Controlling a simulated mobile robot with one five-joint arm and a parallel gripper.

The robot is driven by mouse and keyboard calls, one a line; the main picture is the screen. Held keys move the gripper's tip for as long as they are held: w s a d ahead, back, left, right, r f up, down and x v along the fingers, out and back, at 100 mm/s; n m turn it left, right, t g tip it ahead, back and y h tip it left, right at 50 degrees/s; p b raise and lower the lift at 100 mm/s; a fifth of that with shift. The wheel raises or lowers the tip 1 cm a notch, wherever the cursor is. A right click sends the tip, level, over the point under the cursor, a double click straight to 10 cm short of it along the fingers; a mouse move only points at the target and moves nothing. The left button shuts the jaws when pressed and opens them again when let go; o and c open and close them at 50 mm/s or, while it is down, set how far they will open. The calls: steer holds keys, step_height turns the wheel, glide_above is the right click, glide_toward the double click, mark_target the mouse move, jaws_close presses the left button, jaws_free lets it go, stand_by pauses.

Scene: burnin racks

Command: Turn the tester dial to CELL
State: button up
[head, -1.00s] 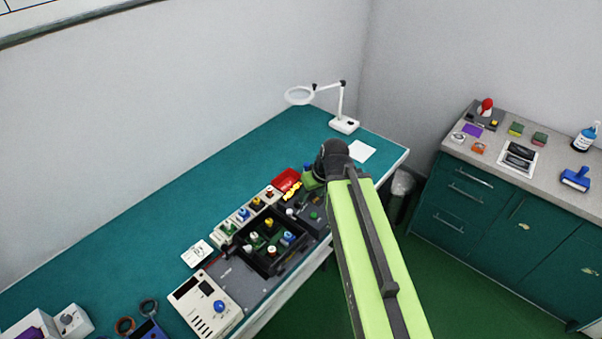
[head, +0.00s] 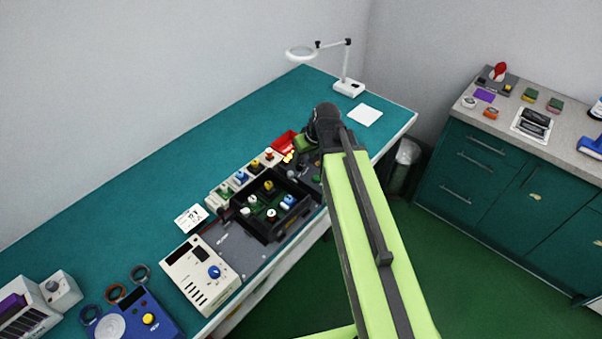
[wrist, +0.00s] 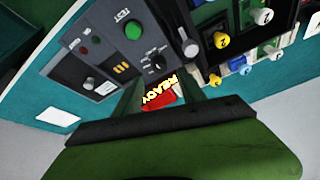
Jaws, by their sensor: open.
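The tester is a dark grey box in the wrist view (wrist: 115,45), with a green TEST button and a small red light. A small black dial (wrist: 157,64) with white marks sits on its panel; its setting is too small to read. In the head view my arm partly hides the tester (head: 302,172). My gripper (head: 306,145) is open, above the bench's far end near the tester.
A black tray (head: 240,226) with coloured knobbed parts, a white meter (head: 188,284) and a blue device (head: 125,325) stand nearer. A magnifier lamp (head: 348,89) stands behind. Bare green bench lies left.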

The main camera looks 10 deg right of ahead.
mark_target(299, 164)
steer(key=b+x, duration=0.4)
steer(key=x, duration=0.2)
steer(key=shift+s, duration=0.1)
steer(key=shift+r, duration=0.1)
steer(key=shift+c, duration=0.2)
jaws_close()
